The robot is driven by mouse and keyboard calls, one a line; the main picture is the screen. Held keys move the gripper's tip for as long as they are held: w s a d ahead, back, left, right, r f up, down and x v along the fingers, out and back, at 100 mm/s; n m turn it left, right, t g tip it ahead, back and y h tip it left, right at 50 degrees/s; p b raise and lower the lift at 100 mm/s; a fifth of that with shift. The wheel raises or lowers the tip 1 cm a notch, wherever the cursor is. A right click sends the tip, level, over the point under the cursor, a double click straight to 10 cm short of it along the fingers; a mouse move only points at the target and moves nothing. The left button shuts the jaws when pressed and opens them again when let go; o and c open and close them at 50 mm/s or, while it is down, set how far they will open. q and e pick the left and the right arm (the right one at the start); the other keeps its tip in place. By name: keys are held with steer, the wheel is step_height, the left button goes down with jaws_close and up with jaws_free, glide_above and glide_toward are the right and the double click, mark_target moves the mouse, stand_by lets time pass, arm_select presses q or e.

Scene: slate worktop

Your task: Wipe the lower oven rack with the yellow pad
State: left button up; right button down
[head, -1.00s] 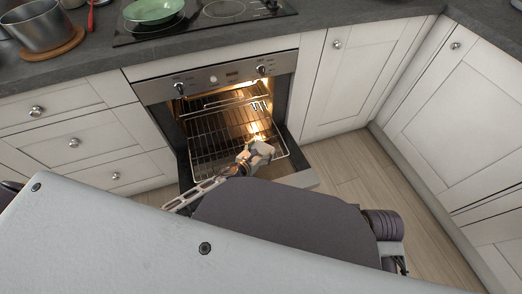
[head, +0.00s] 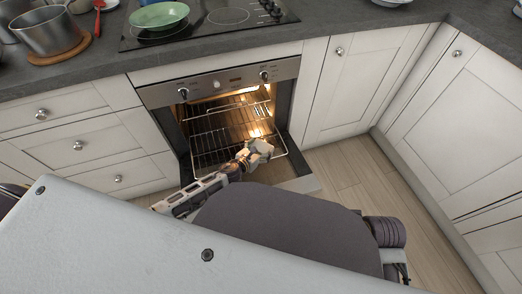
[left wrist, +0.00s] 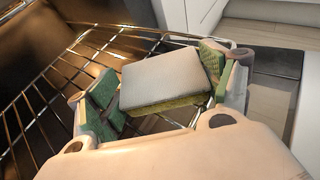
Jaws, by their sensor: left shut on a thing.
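The oven (head: 222,84) is open, with its door folded down and light inside. The lower rack (head: 207,141) is a wire grid near the front opening; its wires also show in the left wrist view (left wrist: 52,107). My left gripper (head: 258,149) is over the front right part of this rack. In the left wrist view its green-lined fingers (left wrist: 160,84) are shut on the pad (left wrist: 165,76), which has a pale grey top and a yellow underside. The pad lies close above the wires; contact is hidden. My right gripper is not in view.
An upper rack (head: 231,107) sits above, inside the oven. The open door (head: 297,181) lies below my left gripper. A green pan (head: 158,15) and a steel pot (head: 49,32) stand on the worktop. Floor (head: 350,170) is clear at the right.

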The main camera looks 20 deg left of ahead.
mark_target(257, 144)
arm_select(q)
steer(key=shift+w+a+f, duration=0.1)
steer(key=shift+w+a, duration=0.4)
steer(key=shift+w, duration=0.2)
steer(key=shift+w+a+f, duration=0.1)
steer(key=shift+w+a, duration=0.4)
steer(key=shift+w, duration=0.2)
steer(key=shift+r+p, duration=3.1)
steer(key=shift+r+p, duration=1.45)
steer(key=shift+p, duration=0.15)
